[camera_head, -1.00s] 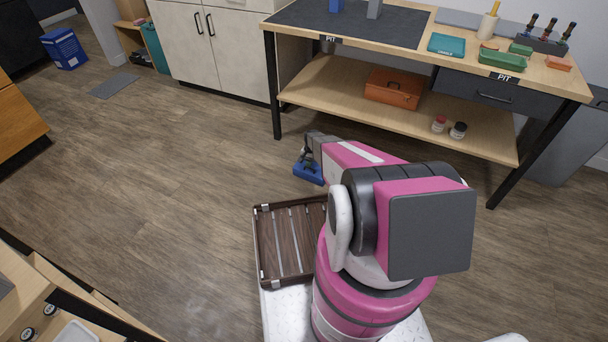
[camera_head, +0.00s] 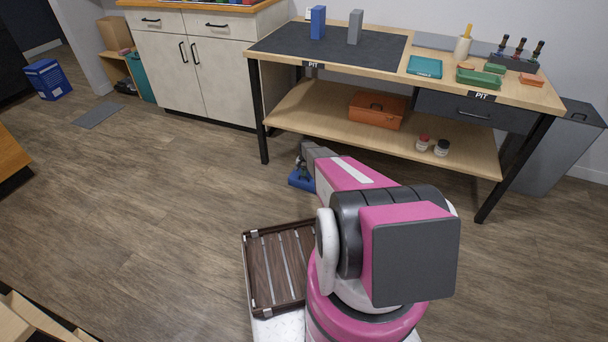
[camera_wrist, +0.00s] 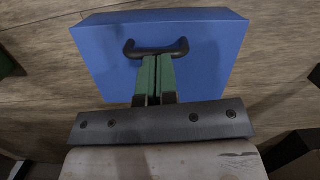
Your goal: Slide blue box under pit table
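The blue box (camera_head: 301,181) is low near the floor, just in front of the pit table, mostly hidden by my arm in the head view. In the wrist view the blue box (camera_wrist: 100,60) fills the upper middle, with a black handle (camera_wrist: 180,46) on its facing side. My gripper (camera_wrist: 155,62) has its green fingers close together at the middle of the handle and looks shut on it. The pit table (camera_head: 490,94) has a wooden top, a lower shelf (camera_head: 330,117) and black legs. The box is right of the front left leg's foot and nearer to me.
The lower shelf holds an orange toolbox (camera_head: 377,110) and two small jars (camera_head: 423,142). The table's front legs, left (camera_head: 259,120) and right (camera_head: 510,175), bound the space under the shelf. A slatted brown tray (camera_head: 250,275) sits beside my arm.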

